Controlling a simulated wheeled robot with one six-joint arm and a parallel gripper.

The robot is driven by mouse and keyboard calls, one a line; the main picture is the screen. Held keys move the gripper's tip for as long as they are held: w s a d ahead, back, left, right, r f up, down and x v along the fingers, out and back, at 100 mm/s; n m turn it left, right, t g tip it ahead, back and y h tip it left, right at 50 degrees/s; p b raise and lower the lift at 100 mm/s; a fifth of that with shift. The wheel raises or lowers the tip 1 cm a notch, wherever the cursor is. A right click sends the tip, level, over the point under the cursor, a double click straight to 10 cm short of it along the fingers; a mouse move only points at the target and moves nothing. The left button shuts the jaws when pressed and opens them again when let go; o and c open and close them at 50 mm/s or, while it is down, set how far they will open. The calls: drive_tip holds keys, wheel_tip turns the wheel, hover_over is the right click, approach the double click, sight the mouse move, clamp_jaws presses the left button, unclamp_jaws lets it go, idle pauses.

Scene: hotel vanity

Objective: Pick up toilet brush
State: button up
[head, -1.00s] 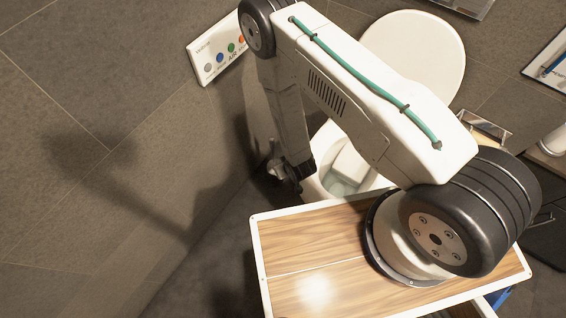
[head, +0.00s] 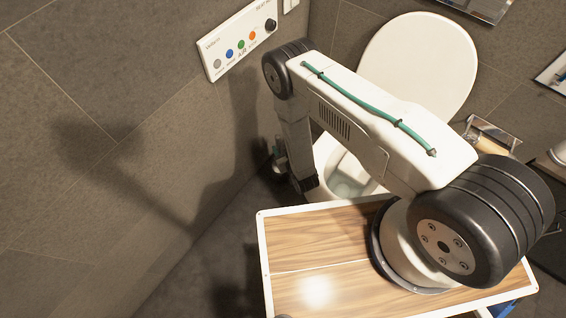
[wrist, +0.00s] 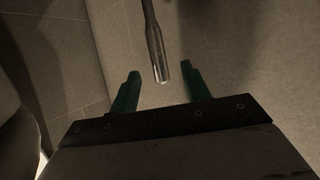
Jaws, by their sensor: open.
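In the wrist view, the toilet brush (wrist: 153,38) shows as a thin shiny metal handle with a thicker, rounded end. It comes in from the top edge, and that end lies roughly between the two green fingers of my gripper (wrist: 160,73). The fingers are spread apart, with visible gaps on both sides of the handle; I see no contact. The brush head and its holder are not visible in the wrist view. In the head view, my arm hangs down left of the toilet. The fingers and brush cannot be told apart clearly there.
The toilet (head: 418,62) has its lid raised, right of my forearm. The grey tiled wall (head: 110,130) with a button panel (head: 240,40) is close on the left. Dark floor (head: 215,240) shows between the wall and my wooden top.

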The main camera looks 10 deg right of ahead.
sight(279, 142)
drive_tip(key=shift+x, duration=3.2)
drive_tip(key=shift+d, duration=0.1)
clamp_jaws()
